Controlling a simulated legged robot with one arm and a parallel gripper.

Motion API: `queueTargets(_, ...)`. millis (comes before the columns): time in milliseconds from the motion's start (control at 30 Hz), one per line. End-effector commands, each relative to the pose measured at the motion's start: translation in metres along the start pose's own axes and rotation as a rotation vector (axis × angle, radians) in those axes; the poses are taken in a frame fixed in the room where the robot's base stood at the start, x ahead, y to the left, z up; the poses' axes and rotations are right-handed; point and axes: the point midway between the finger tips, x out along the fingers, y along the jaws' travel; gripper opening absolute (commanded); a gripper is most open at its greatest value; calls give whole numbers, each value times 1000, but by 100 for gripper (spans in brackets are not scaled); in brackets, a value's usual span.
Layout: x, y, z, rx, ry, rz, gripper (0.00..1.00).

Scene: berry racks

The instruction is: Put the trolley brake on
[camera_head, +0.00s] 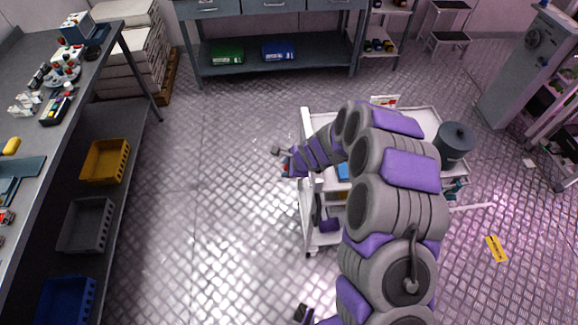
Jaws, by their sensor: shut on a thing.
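The white trolley (308,212) stands on the floor right of centre, with my arm reaching across in front of it and hiding much of its shelves. My gripper (286,158) is at the trolley's left end, outside its upright. It is small in the view and appears shut on a small grey lever (277,150), whose knobbed end shows to the left of the fingers. This looks like the brake lever, but its base and exact angle are hidden.
A dark pot (455,140) stands at the trolley's right end. A long workbench (90,70) with bins below runs along the left. A grey bench (300,62) stands at the back. A yellow sign (496,248) lies on the right floor. The floor left of the trolley is clear.

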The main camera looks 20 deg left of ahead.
Motion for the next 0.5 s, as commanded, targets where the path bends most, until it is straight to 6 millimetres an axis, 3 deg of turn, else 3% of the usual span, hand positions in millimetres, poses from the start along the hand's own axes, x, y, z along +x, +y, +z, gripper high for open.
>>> queueTargets(367,1,2,2,-2,-4,4,0)
queueTargets(400,1,2,2,-2,-4,5,37)
queueTargets(500,1,2,2,-2,-4,4,47)
